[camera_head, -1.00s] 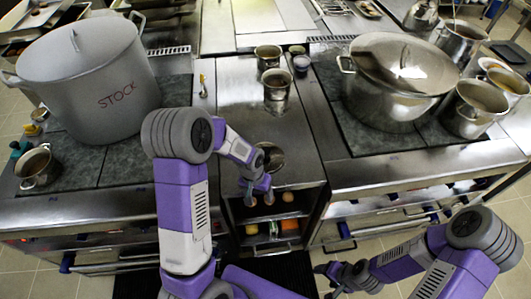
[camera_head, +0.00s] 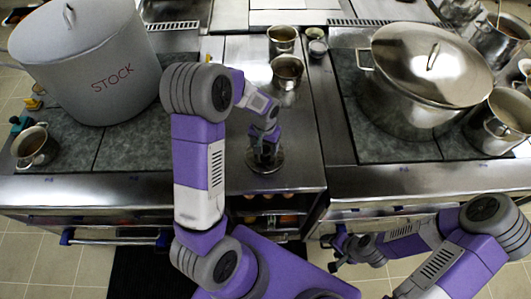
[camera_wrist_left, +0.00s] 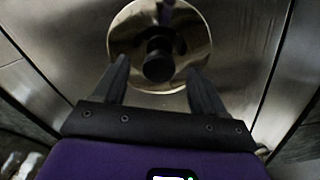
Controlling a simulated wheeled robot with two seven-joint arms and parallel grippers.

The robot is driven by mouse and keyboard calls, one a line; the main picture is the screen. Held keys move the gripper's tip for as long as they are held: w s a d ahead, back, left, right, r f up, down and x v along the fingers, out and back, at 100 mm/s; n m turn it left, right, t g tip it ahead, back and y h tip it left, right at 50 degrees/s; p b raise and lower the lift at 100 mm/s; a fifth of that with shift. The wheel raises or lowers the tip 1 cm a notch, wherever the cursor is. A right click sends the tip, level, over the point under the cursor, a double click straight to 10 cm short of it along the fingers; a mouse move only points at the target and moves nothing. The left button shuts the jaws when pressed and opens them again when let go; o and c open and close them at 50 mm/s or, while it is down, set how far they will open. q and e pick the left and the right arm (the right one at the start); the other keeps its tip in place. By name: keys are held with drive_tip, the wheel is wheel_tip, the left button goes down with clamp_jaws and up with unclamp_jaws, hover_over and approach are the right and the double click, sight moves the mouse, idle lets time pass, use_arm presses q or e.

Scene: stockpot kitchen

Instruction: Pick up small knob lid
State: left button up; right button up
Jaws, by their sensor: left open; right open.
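The small knob lid (camera_wrist_left: 185,75) is a round shiny metal disc with a dark knob (camera_wrist_left: 158,62) at its middle. It lies on the steel counter between the two stoves. In the head view the lid (camera_head: 265,167) is partly hidden under my left gripper (camera_head: 265,150). My left gripper is open above the lid, and in the left wrist view its two fingers (camera_wrist_left: 160,85) stand apart on either side of the knob, holding nothing. My right gripper (camera_head: 340,245) is open and empty at the lower right, in front of the right stove.
A big grey stockpot marked STOCK (camera_head: 100,60) stands on the left stove, with a small pot (camera_head: 35,146) near it. A large lidded pot (camera_head: 410,85) stands on the right stove. Two metal pots (camera_head: 287,72) stand farther back on the counter. An open shelf (camera_head: 285,203) is below.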

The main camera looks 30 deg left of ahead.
sight(265, 148)
use_arm(q)
wheel_tip(265, 148, down, 3)
drive_tip(key=shift+w+f, duration=0.1)
drive_tip(key=shift+c, duration=0.5)
drive_tip(key=shift+w, duration=0.1)
drive_tip(key=c, duration=1.1)
